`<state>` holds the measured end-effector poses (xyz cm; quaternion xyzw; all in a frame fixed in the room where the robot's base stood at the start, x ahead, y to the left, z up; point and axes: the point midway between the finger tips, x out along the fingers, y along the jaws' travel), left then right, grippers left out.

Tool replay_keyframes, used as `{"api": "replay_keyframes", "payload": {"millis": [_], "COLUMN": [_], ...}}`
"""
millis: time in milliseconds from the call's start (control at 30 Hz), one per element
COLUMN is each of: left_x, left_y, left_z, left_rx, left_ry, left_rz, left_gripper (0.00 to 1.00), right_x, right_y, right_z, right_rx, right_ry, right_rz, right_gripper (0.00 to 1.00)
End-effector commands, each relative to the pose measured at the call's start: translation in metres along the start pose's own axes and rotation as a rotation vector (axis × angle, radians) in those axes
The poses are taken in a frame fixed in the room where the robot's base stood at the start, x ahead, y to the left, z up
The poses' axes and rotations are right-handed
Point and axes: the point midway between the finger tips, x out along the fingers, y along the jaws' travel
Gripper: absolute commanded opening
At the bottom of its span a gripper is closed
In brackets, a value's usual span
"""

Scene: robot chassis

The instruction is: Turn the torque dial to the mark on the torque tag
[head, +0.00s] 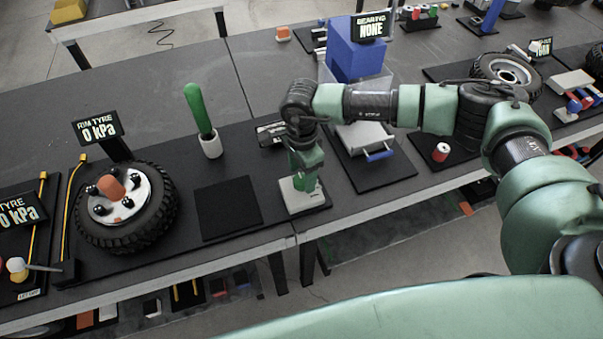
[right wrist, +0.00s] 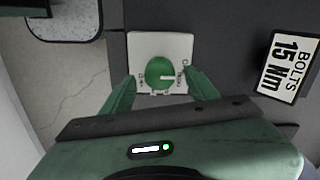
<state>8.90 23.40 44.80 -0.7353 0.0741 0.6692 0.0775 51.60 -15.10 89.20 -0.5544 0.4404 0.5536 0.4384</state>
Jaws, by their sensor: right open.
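The finger height is hard to judge. In the head view my right gripper (head: 305,182) hides the dial. The torque tag (right wrist: 289,65) reads "BOLTS 15 Nm" and stands right of the base. My left gripper is not in view.
A black mat (head: 228,207) and a green-handled tool in a white cup (head: 210,145) are left of the dial. A grey drawer box (head: 365,137) and a red can (head: 440,152) are to the right. The table's front edge is close.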

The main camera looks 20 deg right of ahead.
Motion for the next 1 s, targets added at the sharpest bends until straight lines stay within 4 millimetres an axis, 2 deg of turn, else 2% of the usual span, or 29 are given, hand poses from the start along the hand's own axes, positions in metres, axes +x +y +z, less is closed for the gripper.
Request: {"api": "replay_keyframes", "payload": {"millis": [200, 433, 467, 667, 1000], "left_x": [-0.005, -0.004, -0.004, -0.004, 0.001], "left_y": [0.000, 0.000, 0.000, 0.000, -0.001], "left_z": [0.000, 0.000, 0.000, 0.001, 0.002], "left_rx": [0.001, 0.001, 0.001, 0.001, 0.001], "left_ry": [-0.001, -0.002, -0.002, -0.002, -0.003], "left_rz": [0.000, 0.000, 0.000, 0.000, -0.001], "left_gripper": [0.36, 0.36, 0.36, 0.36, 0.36], "right_x": [0.016, 0.018, 0.018, 0.018, 0.019], "right_y": [0.000, 0.000, 0.000, 0.000, 0.000], "right_z": [0.001, 0.001, 0.001, 0.001, 0.001], "right_rx": [0.000, -0.001, 0.000, 0.000, 0.046], "right_ry": [-0.002, -0.002, -0.002, -0.003, -0.003], "right_rz": [0.000, -0.001, -0.001, -0.001, -0.001], "right_gripper": [0.59, 0.59, 0.56, 0.01, 0.00]}}
